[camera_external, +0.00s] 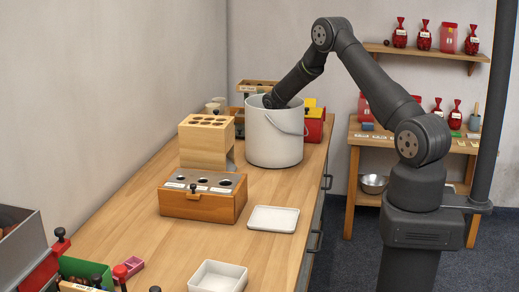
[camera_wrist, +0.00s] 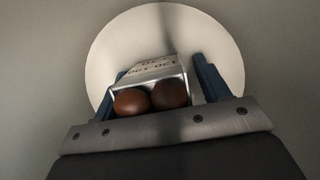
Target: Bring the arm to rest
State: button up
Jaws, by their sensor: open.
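My arm reaches down into a tall white bucket (camera_external: 273,140) on the wooden bench, so my gripper is hidden by its wall in the external view. In the wrist view my gripper (camera_wrist: 160,66) points toward the bucket's pale round floor (camera_wrist: 140,32). Its two blue fingers are open, one on each side of a small pale box (camera_wrist: 152,70) with dark lettering. Two brown chestnuts (camera_wrist: 150,98) show at the box's near end. I cannot tell whether the fingers touch the box or whether it rests on the floor.
The bucket's wall surrounds my gripper closely. A wooden holed block (camera_external: 206,142) and a wooden box with a metal top (camera_external: 203,195) stand left of the bucket. A red box (camera_external: 314,127) stands behind right. White trays (camera_external: 273,219) lie in front.

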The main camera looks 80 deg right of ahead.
notch_tip(320, 180, up, 29)
jog(key=s+a+m, duration=0.1)
jog(key=s+a, duration=1.2)
jog(key=s, duration=0.4)
jog(key=shift+a+r+m+g, duration=0.15)
jog(key=shift+r+m+g, duration=0.15)
jog(key=shift+m, duration=0.1)
